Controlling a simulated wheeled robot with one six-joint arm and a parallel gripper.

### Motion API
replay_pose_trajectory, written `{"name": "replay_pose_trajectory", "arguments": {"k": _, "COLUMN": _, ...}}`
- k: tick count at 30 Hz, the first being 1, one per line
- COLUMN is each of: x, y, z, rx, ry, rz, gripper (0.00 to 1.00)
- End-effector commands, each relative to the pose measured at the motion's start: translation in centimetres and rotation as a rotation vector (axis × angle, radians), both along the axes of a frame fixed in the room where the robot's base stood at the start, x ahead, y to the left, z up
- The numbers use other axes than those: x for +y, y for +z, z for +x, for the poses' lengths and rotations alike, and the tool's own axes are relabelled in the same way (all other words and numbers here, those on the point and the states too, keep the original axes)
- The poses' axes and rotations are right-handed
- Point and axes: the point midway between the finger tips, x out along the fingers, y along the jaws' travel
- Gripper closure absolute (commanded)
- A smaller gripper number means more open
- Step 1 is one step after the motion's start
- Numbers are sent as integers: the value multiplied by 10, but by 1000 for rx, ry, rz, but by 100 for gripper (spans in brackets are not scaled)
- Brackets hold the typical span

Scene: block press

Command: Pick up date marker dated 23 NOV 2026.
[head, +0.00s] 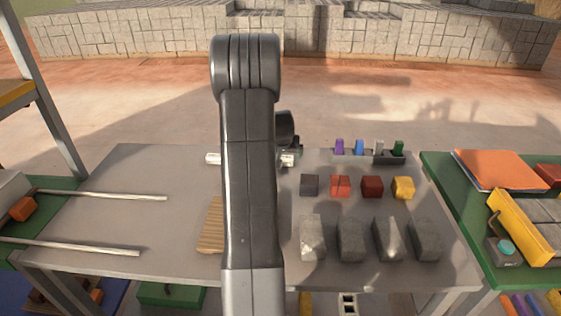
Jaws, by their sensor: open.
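No date can be read on anything in the head view, so I cannot tell which thing is the marker dated 23 NOV 2026. Several small upright pieces stand in a dark rack (367,159) at the back right of the table: a purple piece (339,146), a blue piece (359,147), a pale grey piece (378,148) and a green piece (398,148). They may be the date markers. My arm rises through the middle of the view and hides my gripper and part of the table.
On the grey table (130,215) are small blocks: dark grey (309,185), orange-red (340,186), dark red (372,186), yellow (403,187). Several larger grey blocks (351,240) stand in front. A pale rod end (213,158) and wooden board (210,228) show beside my arm.

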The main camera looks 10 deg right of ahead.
Motion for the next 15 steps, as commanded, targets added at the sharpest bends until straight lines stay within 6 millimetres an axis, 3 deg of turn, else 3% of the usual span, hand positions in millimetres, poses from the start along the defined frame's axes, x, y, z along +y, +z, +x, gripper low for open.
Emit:
{"name": "replay_pose_trajectory", "arguments": {"k": 8, "x": -2, "y": -13, "z": 9, "rx": 1, "ry": 0, "rz": 0, "gripper": 4}}
{"name": "replay_pose_trajectory", "arguments": {"k": 15, "x": -4, "y": -40, "z": 25, "rx": 2, "ry": 1, "rz": 0, "gripper": 4}}
